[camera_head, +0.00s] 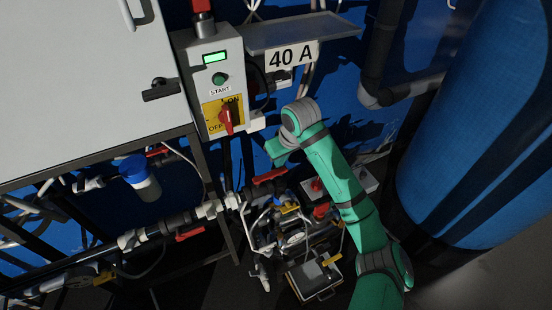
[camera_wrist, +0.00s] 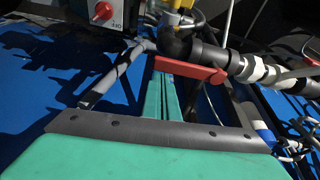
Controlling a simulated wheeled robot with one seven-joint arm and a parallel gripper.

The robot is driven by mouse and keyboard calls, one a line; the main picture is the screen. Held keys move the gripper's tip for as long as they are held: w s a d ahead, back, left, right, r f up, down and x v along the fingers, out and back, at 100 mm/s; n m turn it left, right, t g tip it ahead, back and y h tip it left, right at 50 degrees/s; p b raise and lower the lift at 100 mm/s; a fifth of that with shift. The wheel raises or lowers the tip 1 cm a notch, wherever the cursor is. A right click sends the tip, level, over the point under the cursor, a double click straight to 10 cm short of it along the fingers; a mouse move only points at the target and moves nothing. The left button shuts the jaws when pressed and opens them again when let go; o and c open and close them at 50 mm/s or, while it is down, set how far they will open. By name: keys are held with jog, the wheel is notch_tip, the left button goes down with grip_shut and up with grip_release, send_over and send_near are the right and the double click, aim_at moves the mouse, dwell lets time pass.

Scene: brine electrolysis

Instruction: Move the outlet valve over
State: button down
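A valve with a red lever handle (camera_head: 270,175) sits on the pipework in the middle of the head view. The red handle (camera_wrist: 188,70) also crosses the upper middle of the wrist view, on a dark pipe. Which valve is the outlet one, I cannot tell from any label. My green gripper (camera_head: 275,154) is just above this handle in the head view. In the wrist view my gripper's fingers (camera_wrist: 178,78) lie close together with only a thin line between them. Their tips are at the handle's edge; whether they touch it is unclear.
Another red lever (camera_head: 190,234) is on the lower left pipe. A control box (camera_head: 213,80) with a green START button and red rotary switch is above. A large blue tank (camera_head: 480,140) stands right. Crowded tubes and fittings (camera_head: 290,225) lie below my gripper.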

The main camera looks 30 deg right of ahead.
jog(key=shift+s+d, duration=0.15)
jog(key=shift+s, duration=0.05)
jog(key=shift+w+a, duration=0.1)
jog(key=shift+a, duration=0.25)
jog(key=shift+w+a, duration=0.1)
jog(key=shift+a, duration=0.05)
